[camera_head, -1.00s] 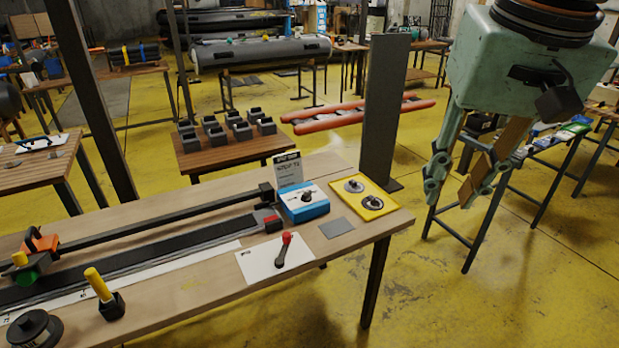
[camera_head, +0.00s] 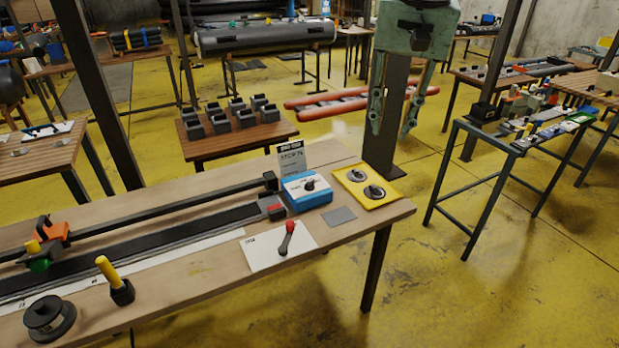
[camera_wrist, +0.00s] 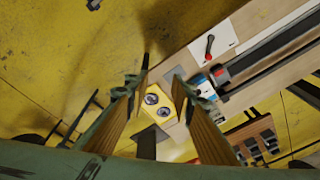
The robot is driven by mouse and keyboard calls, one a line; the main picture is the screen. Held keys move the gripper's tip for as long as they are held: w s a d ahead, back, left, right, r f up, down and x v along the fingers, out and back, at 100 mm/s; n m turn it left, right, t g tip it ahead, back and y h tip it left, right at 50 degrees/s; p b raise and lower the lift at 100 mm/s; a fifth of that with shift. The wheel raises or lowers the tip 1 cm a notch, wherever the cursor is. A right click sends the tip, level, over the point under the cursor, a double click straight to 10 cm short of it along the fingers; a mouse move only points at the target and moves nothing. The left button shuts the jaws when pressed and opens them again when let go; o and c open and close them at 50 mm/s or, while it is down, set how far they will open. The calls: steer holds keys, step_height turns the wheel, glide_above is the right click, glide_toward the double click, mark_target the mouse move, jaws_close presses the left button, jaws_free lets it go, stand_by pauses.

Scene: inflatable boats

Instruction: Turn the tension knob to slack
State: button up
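My gripper (camera_head: 392,120) hangs above and behind the right end of the workbench, open and empty, with its fingers pointing down. Three dark round knobs show on the bench. One knob (camera_head: 310,185) is on top of a blue and white box (camera_head: 306,197); two knobs (camera_head: 355,175) (camera_head: 374,192) are on a yellow-framed plate (camera_head: 388,200). I cannot tell from their markings which is the tension knob. In the wrist view the yellow plate (camera_wrist: 160,119) shows between my open fingers (camera_wrist: 162,75), farther away; the blue box (camera_wrist: 206,88) is partly behind the right finger.
A red-tipped lever (camera_head: 288,238) on a white plate and a grey square (camera_head: 339,217) lie near the box. A sign (camera_head: 291,163) stands behind it. A tall dark post (camera_head: 385,160) rises behind the bench. A tool table (camera_head: 500,150) stands at right, with open yellow floor between.

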steer(key=w+a+f+p, duration=0.2)
steer(key=w+a+f, duration=0.15)
steer(key=w, duration=0.65)
steer(key=m+g+p, duration=0.2)
steer(key=m+p, duration=0.1)
steer(key=p, duration=0.1)
glide_above(310, 182)
step_height(310, 182, down, 20)
steer(key=shift+w+a, duration=0.1)
steer(key=shift+f+b, duration=0.85)
steer(key=shift+f, duration=6)
jaws_close()
